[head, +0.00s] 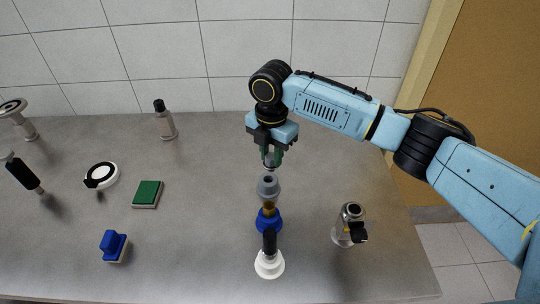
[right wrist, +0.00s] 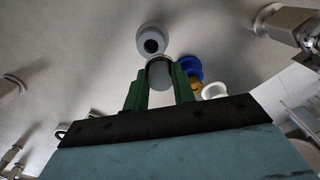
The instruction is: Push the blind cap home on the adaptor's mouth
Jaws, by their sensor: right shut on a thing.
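My right gripper (head: 271,158) has green fingers and points down above the grey adaptor (head: 268,187). It is shut on a small grey piece, taken to be the blind cap (right wrist: 161,76), which sits between the fingertips in the right wrist view. The adaptor (right wrist: 151,40) shows there just beyond the cap, with its dark round mouth open. In the head view the cap is mostly hidden by the fingers, and a small gap seems to show between fingertips and adaptor. My left gripper is not in view.
A blue-based piece with an amber part (head: 268,222) and a black-handled white-based tool (head: 269,258) stand in front of the adaptor. A metal fitting (head: 349,225) stands to the right. A green pad (head: 147,194) and blue block (head: 113,244) lie left, with free table between.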

